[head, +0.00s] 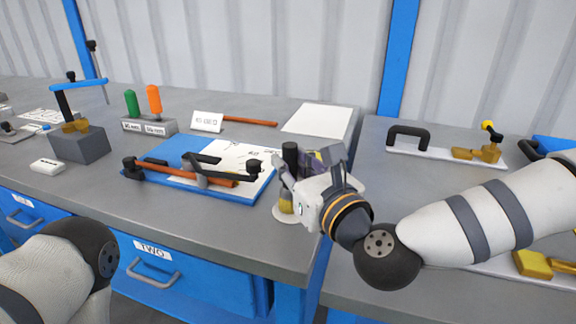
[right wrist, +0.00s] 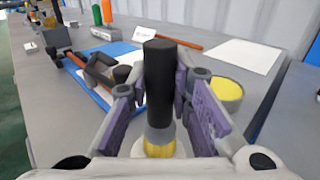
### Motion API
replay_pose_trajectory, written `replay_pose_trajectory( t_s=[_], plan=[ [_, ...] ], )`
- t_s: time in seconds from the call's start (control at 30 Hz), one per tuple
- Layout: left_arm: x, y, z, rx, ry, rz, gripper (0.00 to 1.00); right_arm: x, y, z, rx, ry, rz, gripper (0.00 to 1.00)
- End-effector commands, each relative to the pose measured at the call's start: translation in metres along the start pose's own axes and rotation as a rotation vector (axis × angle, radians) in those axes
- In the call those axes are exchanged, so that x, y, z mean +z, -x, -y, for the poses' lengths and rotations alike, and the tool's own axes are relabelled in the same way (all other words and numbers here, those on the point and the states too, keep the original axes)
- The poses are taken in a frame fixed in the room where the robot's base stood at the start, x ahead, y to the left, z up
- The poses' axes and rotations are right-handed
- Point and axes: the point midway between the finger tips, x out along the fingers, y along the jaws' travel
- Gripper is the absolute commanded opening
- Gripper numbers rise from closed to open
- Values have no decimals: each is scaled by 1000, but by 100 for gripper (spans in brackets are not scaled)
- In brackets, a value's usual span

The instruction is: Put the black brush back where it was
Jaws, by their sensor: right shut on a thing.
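The black brush (head: 290,157) is upright, with a black handle, a grey collar and yellow bristles. It also shows in the right wrist view (right wrist: 158,85), between the purple finger pads. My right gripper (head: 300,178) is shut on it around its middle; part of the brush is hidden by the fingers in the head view. A white round disc (head: 283,217) lies at the bench's front edge, below the bristles. I cannot tell whether the bristles touch it. My left gripper is out of view; only part of my left arm shows at the lower left.
A yellow-filled cup (right wrist: 227,90) stands just beyond the gripper. A blue board (head: 180,177) with black-handled clamps lies left of it. A white sheet (head: 320,120) lies behind. A gap separates this bench from the right one, which holds a black-handled white bar (head: 432,152).

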Motion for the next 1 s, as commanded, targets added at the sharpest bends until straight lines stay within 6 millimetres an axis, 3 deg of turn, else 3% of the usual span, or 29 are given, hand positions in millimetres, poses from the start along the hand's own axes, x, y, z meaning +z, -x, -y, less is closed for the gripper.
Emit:
replay_pose_trajectory(
  t_s=[0.3,0.33,0.4,0.43,0.77,0.87,1.0],
  plan=[
    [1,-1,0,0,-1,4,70,-4,1,0,2,-1,-6,0],
    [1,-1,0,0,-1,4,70,-5,1,0,2,-1,-6,21],
    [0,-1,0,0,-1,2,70,-3,1,0,2,0,-5,37],
    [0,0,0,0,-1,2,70,-3,1,0,2,0,-5,39],
    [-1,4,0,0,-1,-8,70,5,1,-1,2,3,0,39],
    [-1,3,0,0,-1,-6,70,1,17,0,3,0,-5,39],
    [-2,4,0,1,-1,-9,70,1,53,0,2,-1,-6,39]
  ],
)
